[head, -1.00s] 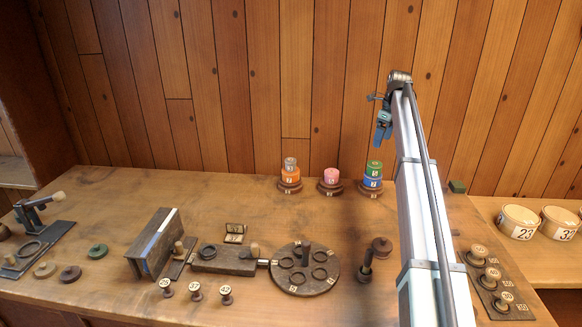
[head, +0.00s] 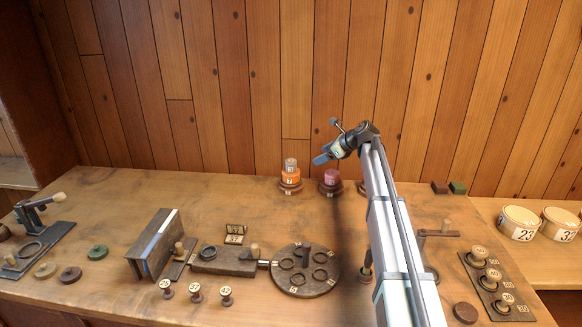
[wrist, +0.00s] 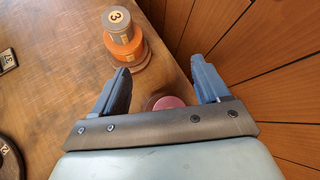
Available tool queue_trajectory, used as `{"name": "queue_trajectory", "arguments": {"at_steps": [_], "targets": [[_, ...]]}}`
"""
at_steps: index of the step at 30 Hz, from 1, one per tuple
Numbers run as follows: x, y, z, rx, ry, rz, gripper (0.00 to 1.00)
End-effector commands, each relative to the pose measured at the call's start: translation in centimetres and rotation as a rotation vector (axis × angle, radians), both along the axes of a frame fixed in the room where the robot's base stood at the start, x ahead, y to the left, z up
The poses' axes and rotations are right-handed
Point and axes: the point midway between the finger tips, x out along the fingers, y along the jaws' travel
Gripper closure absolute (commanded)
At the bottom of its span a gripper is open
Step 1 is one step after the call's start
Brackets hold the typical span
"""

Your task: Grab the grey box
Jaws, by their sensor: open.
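The grey box (head: 290,163) is a small round box on top of an orange box (head: 290,177), stacked on a brown base at the back of the bench. In the wrist view, the grey box (wrist: 116,18) shows a 3 on its lid, and the orange box (wrist: 124,42) lies below it. My gripper (head: 323,158) is open with blue fingers, to the right of the stack and near the pink box. In the wrist view, my gripper (wrist: 163,80) has nothing between its fingers, and the stack is beyond the left finger, apart from it.
The pink box (head: 331,176) stands just right of the orange stack, and its top (wrist: 168,103) shows near my gripper's palm. The plank wall (head: 240,80) rises close behind. A round dark plate (head: 306,283) with rings lies in front.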

Motion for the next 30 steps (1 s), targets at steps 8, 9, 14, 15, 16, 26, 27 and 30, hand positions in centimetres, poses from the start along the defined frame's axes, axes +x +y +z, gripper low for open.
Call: {"name": "queue_trajectory", "arguments": {"at_steps": [8, 9, 14, 15, 16, 26, 27, 30], "targets": [[-3.5, 7.8, -1.5, 0.393, -0.237, -0.142, 0.25], [-3.9, 8.2, -1.6, 0.438, -0.256, -0.177, 0.25], [-5.3, 8.7, -2.7, 0.573, -0.301, -0.326, 0.25], [-5.5, 8.7, -3.0, 0.595, -0.304, -0.358, 0.25], [-5.6, 8.7, -3.1, 0.607, -0.306, -0.379, 0.25], [-5.5, 8.6, -4.0, 0.655, -0.307, -0.465, 0.25], [-5.2, 8.7, -4.0, 0.655, -0.307, -0.465, 0.25], [-4.4, 9.3, -4.0, 0.655, -0.307, -0.463, 0.25]]}}
